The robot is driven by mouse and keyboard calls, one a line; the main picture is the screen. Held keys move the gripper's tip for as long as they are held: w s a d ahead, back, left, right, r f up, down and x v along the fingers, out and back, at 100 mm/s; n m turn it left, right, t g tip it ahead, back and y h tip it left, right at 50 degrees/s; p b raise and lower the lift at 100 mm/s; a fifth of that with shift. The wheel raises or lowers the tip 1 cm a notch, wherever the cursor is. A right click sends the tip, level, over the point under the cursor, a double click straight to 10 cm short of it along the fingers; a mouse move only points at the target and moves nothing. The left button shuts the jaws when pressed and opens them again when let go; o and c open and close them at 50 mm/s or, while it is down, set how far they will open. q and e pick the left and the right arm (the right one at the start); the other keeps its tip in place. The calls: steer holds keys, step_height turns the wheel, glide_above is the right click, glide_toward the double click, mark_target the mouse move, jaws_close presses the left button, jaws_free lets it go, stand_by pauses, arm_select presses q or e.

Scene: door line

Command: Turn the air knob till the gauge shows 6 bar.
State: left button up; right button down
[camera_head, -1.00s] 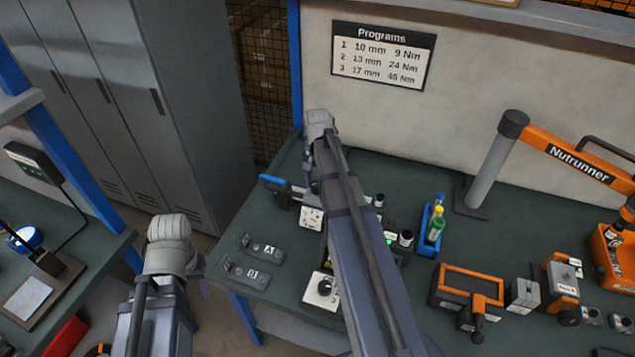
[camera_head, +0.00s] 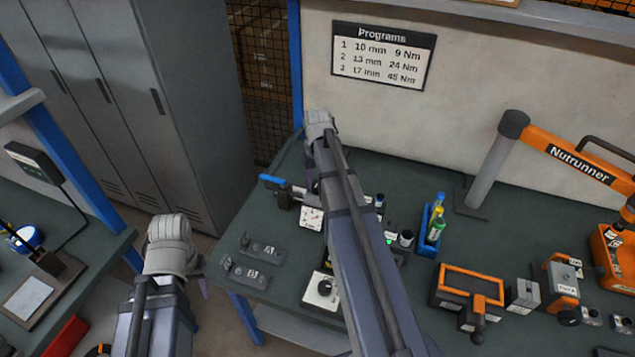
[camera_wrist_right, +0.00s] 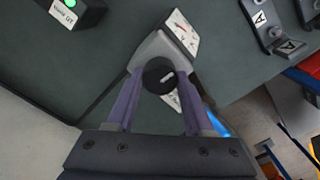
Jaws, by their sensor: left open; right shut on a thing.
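The air unit is a grey block with a white gauge (camera_wrist_right: 182,28) on its face. The gauge has a red mark or needle, but its reading is too small to tell. A black round knob (camera_wrist_right: 158,75) with a pale mark sits in front of it. My right gripper (camera_wrist_right: 160,84) has its two purple fingers closed on the knob's sides.
Two dark lettered plates (camera_head: 262,248) lie left of the gauge. A white-faced box with a black dial (camera_head: 322,290) stands nearer the front edge. A blue bottle holder (camera_head: 430,232) and an orange-framed device (camera_head: 470,290) stand to the right. A blue handle (camera_head: 274,181) lies behind.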

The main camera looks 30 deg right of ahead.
mark_target(317, 184)
steer(key=shift+n, duration=0.5)
steer(key=shift+c, duration=1.4)
jaws_free()
steer(key=shift+r, duration=0.1)
step_height(317, 184, up, 8)
steer(key=p, duration=0.8)
steer(key=shift+f, duration=0.2)
